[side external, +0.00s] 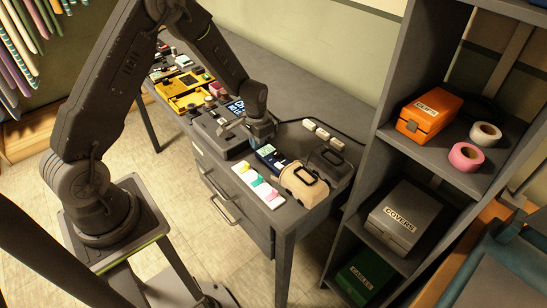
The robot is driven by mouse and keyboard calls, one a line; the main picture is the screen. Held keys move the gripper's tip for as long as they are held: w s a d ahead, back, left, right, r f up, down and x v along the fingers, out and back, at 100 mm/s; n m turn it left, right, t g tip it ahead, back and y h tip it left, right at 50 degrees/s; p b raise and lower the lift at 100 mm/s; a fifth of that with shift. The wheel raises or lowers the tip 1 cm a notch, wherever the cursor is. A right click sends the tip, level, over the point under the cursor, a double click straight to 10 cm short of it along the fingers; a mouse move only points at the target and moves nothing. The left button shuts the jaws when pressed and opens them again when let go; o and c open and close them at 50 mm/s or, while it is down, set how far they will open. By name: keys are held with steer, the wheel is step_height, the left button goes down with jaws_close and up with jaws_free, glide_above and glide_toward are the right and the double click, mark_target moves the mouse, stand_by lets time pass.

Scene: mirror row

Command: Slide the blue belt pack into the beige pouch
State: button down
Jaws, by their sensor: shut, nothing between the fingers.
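The blue belt pack (269,156) lies on the grey desk, its near end close to the beige pouch (301,184). I cannot tell whether any of it is inside the pouch. The pouch has a dark handle-like strap on top and sits near the desk's front right corner. My gripper (261,142) is low over the desk, shut with nothing held, at the pack's far end. Whether the fingers touch the pack is too small to tell.
A white card with coloured patches (258,184) lies along the front edge, left of the pouch. A dark case (330,164) stands right of it. A grey device with a screen (225,125) is behind my gripper. A shelf unit (375,150) rises at right.

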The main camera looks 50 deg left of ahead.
mark_target(280, 162)
steer(key=shift+d, duration=0.15)
steer(key=shift+d, duration=1.05)
steer(key=shift+d, duration=0.2)
steer(key=shift+d, duration=1.05)
steer(key=shift+d, duration=0.2)
steer(key=shift+d, duration=1.05)
steer(key=shift+d, duration=0.15)
steer(key=shift+d, duration=1.1)
steer(key=shift+d, duration=0.1)
